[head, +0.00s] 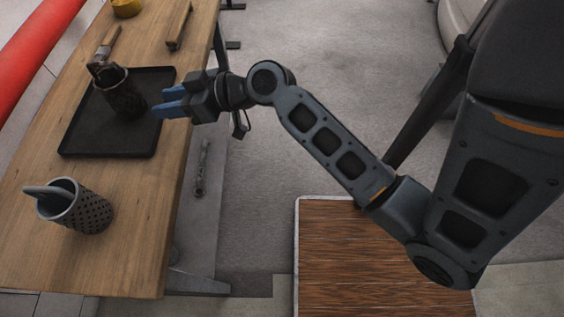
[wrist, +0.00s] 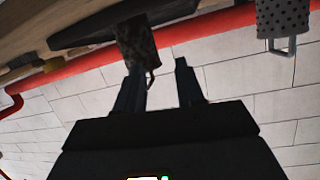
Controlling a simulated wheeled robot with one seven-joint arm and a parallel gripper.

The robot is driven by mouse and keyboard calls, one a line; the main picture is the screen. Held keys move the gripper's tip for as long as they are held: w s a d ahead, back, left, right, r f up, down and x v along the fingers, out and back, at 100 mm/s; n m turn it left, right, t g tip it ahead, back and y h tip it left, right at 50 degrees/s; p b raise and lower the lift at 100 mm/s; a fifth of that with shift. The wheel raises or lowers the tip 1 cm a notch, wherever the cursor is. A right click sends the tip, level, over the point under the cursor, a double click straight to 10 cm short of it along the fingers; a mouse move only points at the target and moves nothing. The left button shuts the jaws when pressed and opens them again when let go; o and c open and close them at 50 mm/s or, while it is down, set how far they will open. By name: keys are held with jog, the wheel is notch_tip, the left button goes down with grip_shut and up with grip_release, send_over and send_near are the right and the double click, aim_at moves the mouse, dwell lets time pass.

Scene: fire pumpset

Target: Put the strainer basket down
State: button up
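A dark, dirty-looking perforated strainer basket (head: 124,100) stands on a black tray (head: 82,139) on the wooden table. A light grey perforated basket (head: 88,216) with a loop handle stands on the bare tabletop near the table's front end. My gripper (head: 161,102) has its blue fingers spread apart with nothing between them, just right of the dark basket over the tray's right edge. In the wrist view, the dark basket (wrist: 138,42) lies beyond the open fingers (wrist: 157,78), apart from them. The grey basket (wrist: 282,18) shows at the upper right there.
A wooden-handled tool (head: 107,43) lies by the tray's far edge. A wooden piece (head: 178,25) and a yellow round item (head: 126,7) are at the table's far end. A red pipe (head: 35,50) runs along the left. Bare tabletop (head: 130,215) surrounds the grey basket.

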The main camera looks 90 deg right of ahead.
jog(key=s+a+f+g+h, duration=0.1)
jog(key=s+a+f, duration=0.1)
jog(key=s+a, duration=1.25)
jog(key=s+a+r+n+t+y, duration=0.1)
jog(key=s+a+r+n+y, duration=0.1)
jog(key=s+r, duration=0.4)
jog(key=shift+s+a+r, duration=0.15)
jog(key=shift+s+a, duration=0.35)
jog(key=shift+s, duration=0.4)
